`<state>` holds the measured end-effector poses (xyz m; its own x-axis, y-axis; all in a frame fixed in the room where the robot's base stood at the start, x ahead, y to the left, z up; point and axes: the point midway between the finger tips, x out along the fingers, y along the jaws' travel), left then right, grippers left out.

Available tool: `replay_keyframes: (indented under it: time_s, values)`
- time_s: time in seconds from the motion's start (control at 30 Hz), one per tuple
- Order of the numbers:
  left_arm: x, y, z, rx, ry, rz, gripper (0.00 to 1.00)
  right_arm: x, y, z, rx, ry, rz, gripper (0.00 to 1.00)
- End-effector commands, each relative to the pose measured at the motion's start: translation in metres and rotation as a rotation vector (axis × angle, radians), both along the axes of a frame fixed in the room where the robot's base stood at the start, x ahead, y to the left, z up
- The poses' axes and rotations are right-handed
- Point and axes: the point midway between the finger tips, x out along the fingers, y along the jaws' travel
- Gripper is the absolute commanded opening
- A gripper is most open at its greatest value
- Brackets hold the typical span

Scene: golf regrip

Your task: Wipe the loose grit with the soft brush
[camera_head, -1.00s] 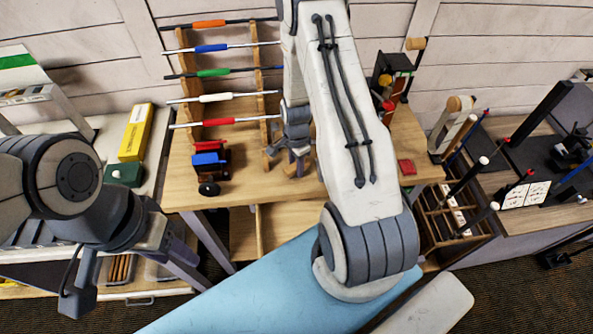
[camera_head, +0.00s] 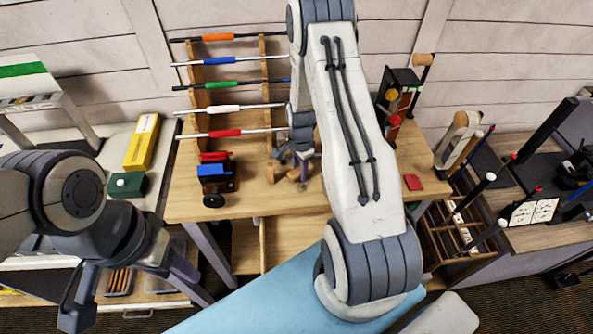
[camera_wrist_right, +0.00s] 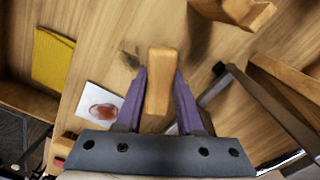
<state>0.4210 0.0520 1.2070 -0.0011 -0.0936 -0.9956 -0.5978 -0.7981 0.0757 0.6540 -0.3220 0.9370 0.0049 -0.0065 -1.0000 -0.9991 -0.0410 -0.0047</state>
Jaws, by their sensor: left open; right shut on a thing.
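The soft brush shows as a pale wooden handle (camera_wrist_right: 161,80) in the right wrist view. My right gripper (camera_wrist_right: 161,95) is shut on it, one purple finger on each side. The bristles are hidden. A dark smudge of loose grit (camera_wrist_right: 130,59) lies on the wooden bench top, just left of the handle's far end. In the head view my right gripper (camera_head: 300,155) is over the bench, partly hidden by my arm. My left gripper (camera_head: 183,272) is open, low at the left in front of the bench.
A yellow cloth (camera_wrist_right: 52,58) and a white card (camera_wrist_right: 100,103) with a red-brown oval lie left of the handle. A wooden piece (camera_wrist_right: 235,10) stands beyond it. In the head view, a rack of clubs (camera_head: 232,108) stands behind, a blue-and-red vise (camera_head: 215,178) at left.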

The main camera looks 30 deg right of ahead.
Motion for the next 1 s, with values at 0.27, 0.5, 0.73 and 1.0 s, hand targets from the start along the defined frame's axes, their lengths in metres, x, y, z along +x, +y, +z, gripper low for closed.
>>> replay_keyframes:
  time_s: [0.27, 0.5, 0.73, 1.0]
  values:
    - [0.0, 0.0, 0.004, 0.0, 0.0, 0.0, 0.5, -0.03, 0.003, 0.0, 0.006, 0.014, -0.036, 0.0]
    - [0.0, 0.0, 0.005, 0.0, 0.0, 0.0, 0.5, -0.035, 0.013, 0.0, 0.004, 0.01, -0.022, 0.0]
    - [0.0, 0.0, 0.004, 0.0, 0.0, 0.0, 0.5, -0.048, 0.021, -0.001, 0.003, 0.009, -0.017, 0.0]
    - [0.0, 0.0, 0.003, 0.0, 0.0, 0.0, 0.5, -0.064, 0.027, -0.002, 0.003, 0.007, -0.017, 0.0]
